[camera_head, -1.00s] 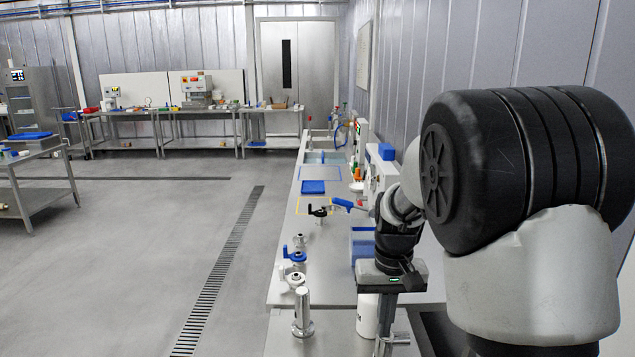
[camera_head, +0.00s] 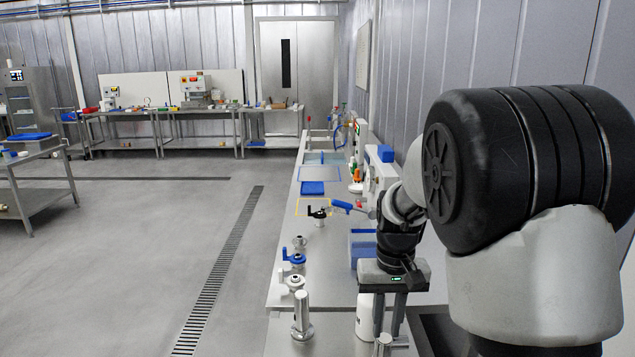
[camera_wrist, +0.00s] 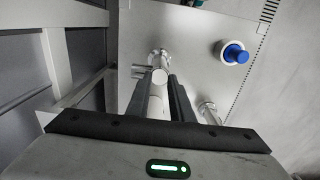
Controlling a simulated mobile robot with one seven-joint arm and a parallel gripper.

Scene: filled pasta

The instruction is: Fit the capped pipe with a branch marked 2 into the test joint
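My gripper (camera_head: 390,328) points down over the near end of the steel bench, its two dark fingers apart with a gap between them. In the wrist view the fingers (camera_wrist: 160,95) stand either side of a pale metal pipe (camera_wrist: 158,88); I cannot tell whether they touch it. This pipe has a flange at its far end and a short side stub at its left. In the head view a steel pipe end (camera_head: 384,345) shows just below the fingers. Another flanged pipe (camera_wrist: 209,112) stands to the right. No number mark is readable, and I cannot identify the test joint.
A steel post with a flange (camera_head: 302,318) and a blue-handled valve (camera_head: 293,258) stand along the bench's left side. A white cylinder (camera_head: 364,318) is close left of the fingers. A blue bin (camera_head: 362,250) stands behind my gripper. A blue-topped round item (camera_wrist: 234,54) shows in the wrist view.

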